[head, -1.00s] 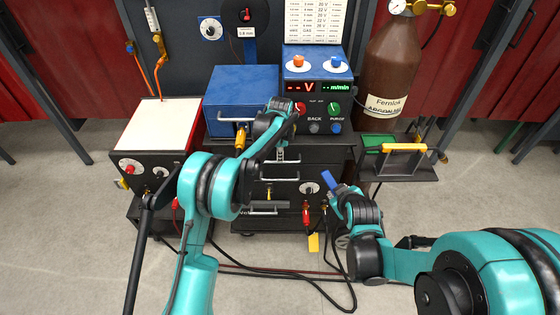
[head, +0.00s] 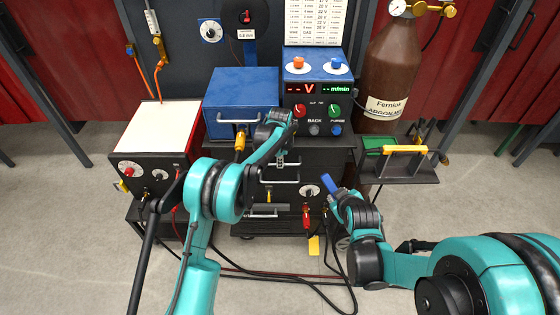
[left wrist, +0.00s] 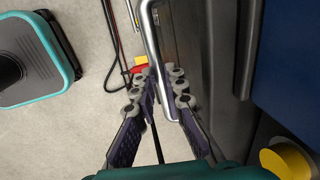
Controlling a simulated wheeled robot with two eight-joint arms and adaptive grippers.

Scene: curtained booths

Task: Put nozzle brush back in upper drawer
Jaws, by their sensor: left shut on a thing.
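The cabinet under the blue units has stacked drawers with metal bar handles. My left gripper (head: 283,151) is at the upper drawer handle (head: 290,163), in front of the cabinet. In the left wrist view its fingers (left wrist: 160,85) are shut around the metal handle (left wrist: 155,50). The drawer front is partly hidden by my arm, and I cannot tell how far the drawer is open. A blue piece (head: 331,183), which looks like the nozzle brush, sticks up from my right gripper (head: 340,197), right of the drawers. The right fingers are small and partly hidden.
A lower drawer handle (head: 283,181) lies below. A side shelf (head: 410,172) with a yellow bar (head: 405,149) stands at the right, beside the brown gas cylinder (head: 392,70). A white-topped box (head: 155,128) stands left. Cables lie on the floor in front.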

